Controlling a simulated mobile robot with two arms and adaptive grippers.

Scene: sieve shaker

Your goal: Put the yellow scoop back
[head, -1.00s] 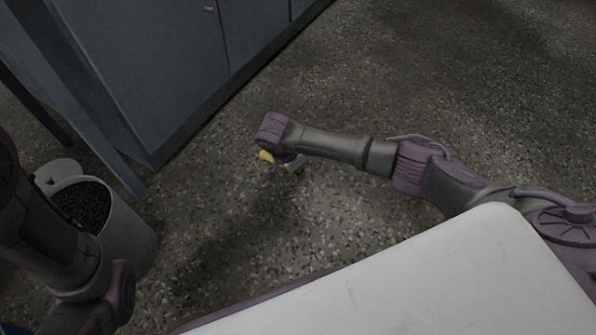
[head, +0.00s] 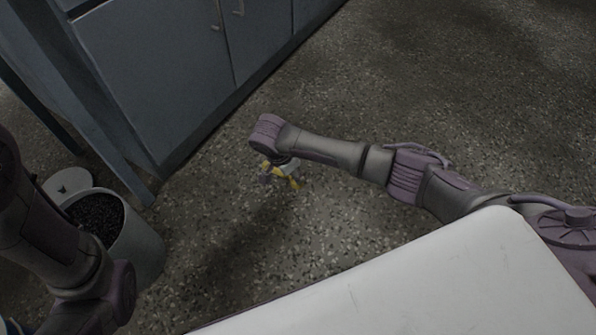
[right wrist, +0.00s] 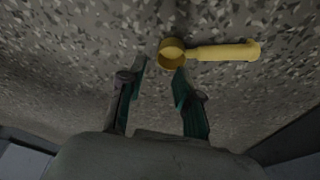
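The yellow scoop (right wrist: 222,52) shows in the right wrist view, with its round cup at the left and its handle pointing right, against the speckled floor. My right gripper (right wrist: 160,68) is open, its two fingers apart with nothing between them. The cup is just beyond the right-hand fingertip; I cannot tell whether they touch. In the head view, yellow parts of the scoop (head: 292,182) show beside and below my right gripper (head: 273,173), which partly hides it. My left arm comes in at the left, but its gripper is out of view.
A grey bucket of dark granules (head: 100,218) stands at the left, near my left arm, with a pale lid-like piece (head: 68,184) behind it. Blue-grey cabinets (head: 160,75) stand at the upper left. Open floor lies right of them. A white surface (head: 420,285) fills the lower right.

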